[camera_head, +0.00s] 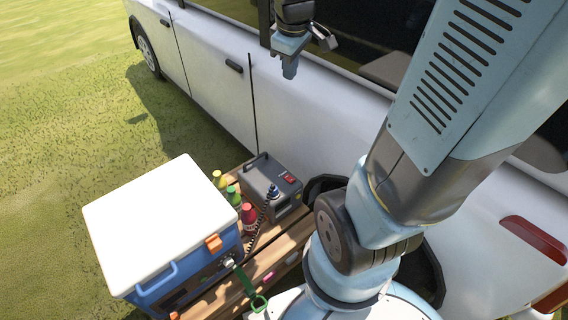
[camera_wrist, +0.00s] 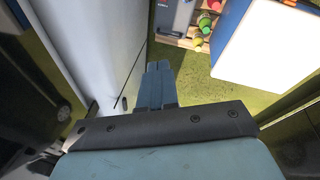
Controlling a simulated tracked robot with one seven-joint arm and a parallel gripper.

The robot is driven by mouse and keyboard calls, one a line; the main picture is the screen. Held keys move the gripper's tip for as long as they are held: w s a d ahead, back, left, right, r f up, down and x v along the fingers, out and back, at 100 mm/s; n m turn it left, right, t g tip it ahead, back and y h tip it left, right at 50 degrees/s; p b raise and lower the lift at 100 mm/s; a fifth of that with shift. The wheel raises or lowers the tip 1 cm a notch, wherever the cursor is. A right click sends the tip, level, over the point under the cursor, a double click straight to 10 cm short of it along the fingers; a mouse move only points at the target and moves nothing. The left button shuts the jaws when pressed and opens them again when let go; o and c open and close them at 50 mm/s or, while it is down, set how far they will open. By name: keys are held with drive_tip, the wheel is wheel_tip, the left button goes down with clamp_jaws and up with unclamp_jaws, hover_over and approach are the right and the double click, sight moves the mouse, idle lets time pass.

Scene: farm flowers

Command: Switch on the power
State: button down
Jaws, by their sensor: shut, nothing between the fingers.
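A dark grey power box (camera_head: 258,181) with a handle stands on a wooden bench against the car. A small red switch (camera_head: 290,179) is on its top right; whether it is on or off is too small to tell. A dark plug with a cable sits at its front. My gripper (camera_head: 290,70) is shut and empty, pointing down beside the car's window, well above and apart from the box. In the wrist view, my closed blue fingers (camera_wrist: 158,82) show in the middle, and part of the grey box (camera_wrist: 171,16) shows at the top edge.
A blue cooler with a white lid (camera_head: 158,225) stands left of the box, with several coloured bottles (camera_head: 249,215) between them. A white car (camera_head: 210,60) walls off the far side. A green-handled tool (camera_head: 250,290) is in front. Grass lies open at left.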

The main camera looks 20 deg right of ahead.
drive_tip(key=w+d+f+n+g, duration=0.1)
drive_tip(key=w+f+n, duration=0.25)
drive_tip(key=f, duration=0.35)
drive_tip(key=w+d+f+n+g, duration=0.1)
drive_tip(key=w+d+f+n, duration=0.15)
drive_tip(key=w+f, duration=0.4)
drive_tip(key=n+g, duration=0.2)
drive_tip(key=n, duration=0.6)
hover_over(292, 180)
drive_tip(key=w, duration=0.2)
wheel_tip(292, 180, down, 22)
drive_tip(key=shift+a+f, duration=0.15)
drive_tip(key=shift+a, duration=0.2)
drive_tip(key=shift+f, duration=0.1)
drive_tip(key=f, duration=0.4)
drive_tip(key=s+f, duration=0.1)
drive_tip(key=f, duration=0.8)
drive_tip(key=shift+s+d+f, duration=0.25)
drive_tip(key=shift+f, duration=0.1)
